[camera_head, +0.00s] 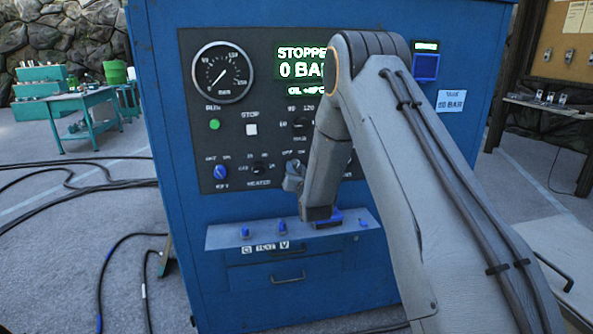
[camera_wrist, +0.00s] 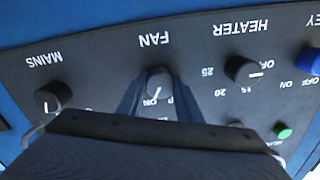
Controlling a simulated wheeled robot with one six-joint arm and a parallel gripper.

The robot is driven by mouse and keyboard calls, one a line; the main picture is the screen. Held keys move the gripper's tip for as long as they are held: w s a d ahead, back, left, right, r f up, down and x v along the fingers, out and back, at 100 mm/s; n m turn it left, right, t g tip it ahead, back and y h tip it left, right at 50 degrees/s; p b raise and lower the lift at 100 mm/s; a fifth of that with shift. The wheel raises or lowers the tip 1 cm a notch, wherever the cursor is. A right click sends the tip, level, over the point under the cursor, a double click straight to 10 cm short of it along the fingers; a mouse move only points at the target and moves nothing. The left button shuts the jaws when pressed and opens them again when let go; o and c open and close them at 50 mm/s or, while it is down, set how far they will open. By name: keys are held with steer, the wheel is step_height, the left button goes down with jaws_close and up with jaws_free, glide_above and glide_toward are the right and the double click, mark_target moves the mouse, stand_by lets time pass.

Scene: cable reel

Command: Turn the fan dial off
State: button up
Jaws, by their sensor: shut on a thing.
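The fan dial (camera_wrist: 158,84) is a dark knob below the word FAN, which shows upside down in the wrist view. My gripper (camera_wrist: 157,97) has one finger on each side of the dial and is shut on it. A short white mark shows on the dial, close to the printed letters ON. The other position label is mostly hidden by a finger. In the head view, the end of my arm (camera_head: 293,178) is at the panel, right of the heater dial, and hides the fan dial.
The heater dial (camera_wrist: 242,69), the mains dial (camera_wrist: 53,97) and a blue key switch (camera_wrist: 311,61) flank the fan dial. A ledge with blue levers (camera_head: 245,231) juts out below the blue cabinet's panel (camera_head: 228,130). Cables (camera_head: 112,262) lie on the floor at left.

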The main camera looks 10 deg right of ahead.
steer(key=shift+n, duration=0.3)
steer(key=n+b, duration=0.4)
steer(key=n, duration=0.1)
steer(key=shift+d+n, duration=0.1)
steer(key=shift+n, duration=0.2)
steer(key=n+b, duration=0.3)
steer(key=n, duration=0.2)
steer(key=shift+n, duration=0.3)
steer(key=o, duration=1)
steer(key=shift+o, duration=0.2)
steer(key=s+b, duration=0.1)
steer(key=s, duration=0.6)
steer(key=shift+s, duration=0.4)
